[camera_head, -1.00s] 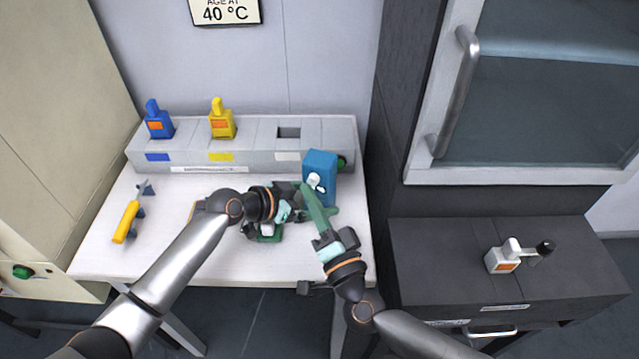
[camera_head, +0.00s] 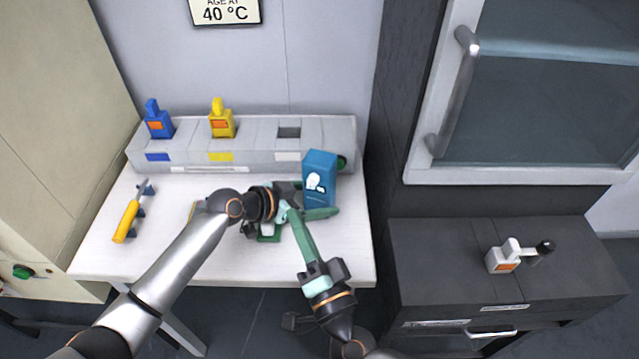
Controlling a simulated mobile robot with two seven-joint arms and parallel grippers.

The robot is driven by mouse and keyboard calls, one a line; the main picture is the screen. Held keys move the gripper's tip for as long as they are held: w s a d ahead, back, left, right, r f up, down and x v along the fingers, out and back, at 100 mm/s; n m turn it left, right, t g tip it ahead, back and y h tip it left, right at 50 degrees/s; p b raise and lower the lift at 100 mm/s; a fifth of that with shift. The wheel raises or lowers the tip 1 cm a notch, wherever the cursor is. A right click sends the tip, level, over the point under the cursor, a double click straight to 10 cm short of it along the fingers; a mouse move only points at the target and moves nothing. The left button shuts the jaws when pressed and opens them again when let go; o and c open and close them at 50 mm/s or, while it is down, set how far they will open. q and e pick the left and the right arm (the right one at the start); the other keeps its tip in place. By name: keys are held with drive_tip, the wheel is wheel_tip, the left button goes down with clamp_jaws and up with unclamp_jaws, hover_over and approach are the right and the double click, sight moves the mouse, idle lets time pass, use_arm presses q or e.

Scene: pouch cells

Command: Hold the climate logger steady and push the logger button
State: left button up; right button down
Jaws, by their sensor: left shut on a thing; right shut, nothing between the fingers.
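A blue upright box with a white marking (camera_head: 320,170), which looks like the climate logger, stands at the right of the white table. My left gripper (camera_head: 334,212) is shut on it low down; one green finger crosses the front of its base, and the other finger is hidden. I cannot make out the logger button. My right gripper (camera_head: 288,209) is shut and empty. Its tips are left of the box, overlapping the base of my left gripper in the picture, and I cannot tell whether they touch it.
A yellow-handled tool (camera_head: 127,221) lies at left. The table's front is clear.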

use_arm(q)
drive_tip(key=o, duration=0.6)
drive_tip(key=shift+c, duration=0.2)
drive_tip(key=v, duration=1.2)
drive_tip(key=shift+s, duration=0.1)
